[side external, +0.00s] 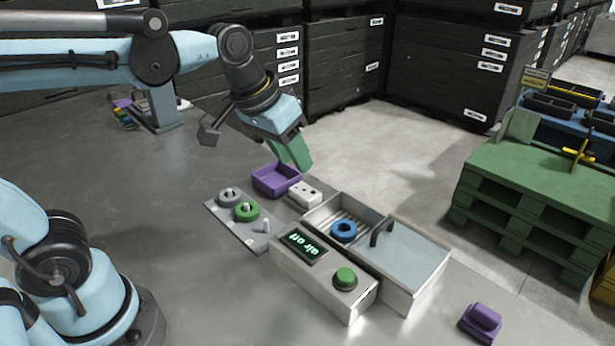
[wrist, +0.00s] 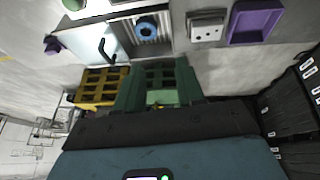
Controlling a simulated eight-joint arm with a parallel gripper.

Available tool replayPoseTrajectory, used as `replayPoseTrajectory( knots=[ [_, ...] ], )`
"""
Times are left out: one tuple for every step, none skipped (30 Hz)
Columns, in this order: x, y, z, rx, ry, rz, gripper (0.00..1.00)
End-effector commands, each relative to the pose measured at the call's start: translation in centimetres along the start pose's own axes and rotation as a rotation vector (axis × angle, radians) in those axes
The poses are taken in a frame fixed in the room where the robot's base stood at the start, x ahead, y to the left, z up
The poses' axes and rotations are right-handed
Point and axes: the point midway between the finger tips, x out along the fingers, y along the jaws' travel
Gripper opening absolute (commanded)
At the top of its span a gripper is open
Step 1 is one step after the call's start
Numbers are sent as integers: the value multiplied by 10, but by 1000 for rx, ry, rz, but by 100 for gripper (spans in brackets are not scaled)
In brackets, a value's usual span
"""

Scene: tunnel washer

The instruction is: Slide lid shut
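The washer box (side external: 318,217) has its left part open, and a blue ring (side external: 343,231) lies inside over a slatted floor. The grey lid (side external: 412,256) covers the right part, with a black handle (side external: 381,231) near its left edge. The wrist view also shows the lid (wrist: 88,42), its handle (wrist: 106,48) and the blue ring (wrist: 146,28).
A front panel (side external: 290,272) has a display reading "air off" and a green button (side external: 345,278). A peg plate (side external: 228,226) with grey and green rings, a white block (side external: 305,193) and a purple tray (side external: 271,182) stand nearby. A purple block (side external: 481,321) sits at right.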

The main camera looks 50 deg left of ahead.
Motion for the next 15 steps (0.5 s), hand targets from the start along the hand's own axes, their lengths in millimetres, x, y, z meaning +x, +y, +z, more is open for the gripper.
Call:
replayPoseTrajectory(
  knots=[
    [-1, 10, -13, -2, -35, 13, 38],
    [-1, 16, -19, -5, -55, 20, 38],
    [-1, 23, -27, -7, -83, 30, 38],
    [-1, 29, -32, -10, -105, 36, 38],
    [0, 34, -38, -13, -126, 41, 38],
    [1, 42, -45, -14, -154, 49, 38],
    [2, 48, -49, -15, -176, 54, 38],
    [3, 54, -54, -18, -197, 60, 38],
    [6, 62, -60, -19, -225, 65, 38],
    [7, 68, -64, -19, -247, 69, 38],
    [9, 73, -68, -21, -266, 72, 38],
    [11, 80, -72, -22, -292, 77, 38],
    [13, 86, -74, -22, -311, 80, 38],
    [15, 90, -77, -22, -326, 82, 38],
    [17, 95, -80, -24, -347, 83, 38]
  ],
)
